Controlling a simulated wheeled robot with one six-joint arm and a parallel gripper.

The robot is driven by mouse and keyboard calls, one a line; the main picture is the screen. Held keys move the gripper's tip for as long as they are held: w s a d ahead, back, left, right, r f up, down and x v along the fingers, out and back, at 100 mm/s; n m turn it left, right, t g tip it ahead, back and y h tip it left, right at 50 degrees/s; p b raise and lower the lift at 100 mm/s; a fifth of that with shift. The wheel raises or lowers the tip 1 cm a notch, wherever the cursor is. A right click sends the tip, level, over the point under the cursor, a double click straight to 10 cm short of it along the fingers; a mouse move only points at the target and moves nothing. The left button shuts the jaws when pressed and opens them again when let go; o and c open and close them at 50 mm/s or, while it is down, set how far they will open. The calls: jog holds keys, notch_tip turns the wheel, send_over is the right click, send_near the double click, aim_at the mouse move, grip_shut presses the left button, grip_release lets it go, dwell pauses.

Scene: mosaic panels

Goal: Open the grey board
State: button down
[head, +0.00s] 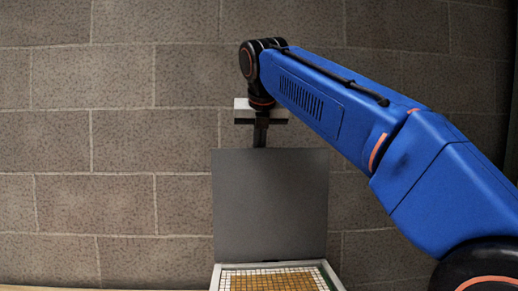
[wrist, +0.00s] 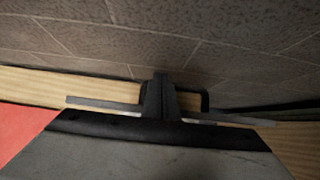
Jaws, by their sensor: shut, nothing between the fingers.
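The grey board (head: 270,205) stands upright in the head view, hinged up at the back of a white-framed panel (head: 215,279) with small white and tan tiles. My gripper (head: 260,141) points down at the middle of the board's top edge. Its fingers are shut with nothing between them. In the wrist view my gripper (wrist: 159,92) shows its closed dark fingers in front of a thin grey strip that looks like the board's edge (wrist: 103,104). A dark loop, perhaps a handle (wrist: 205,100), shows behind the fingers. I cannot tell whether the fingers touch the board.
A grey block wall (head: 110,140) stands behind the board. A strip of light wood (head: 50,288) shows at the lower left. In the wrist view a red surface (wrist: 22,130) lies at the left, and I cannot tell what it is. Left of the board is clear.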

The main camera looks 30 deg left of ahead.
jog(key=v, duration=0.7)
jog(key=shift+r, duration=0.15)
jog(key=shift+s+d, duration=0.1)
jog(key=shift+s, duration=0.1)
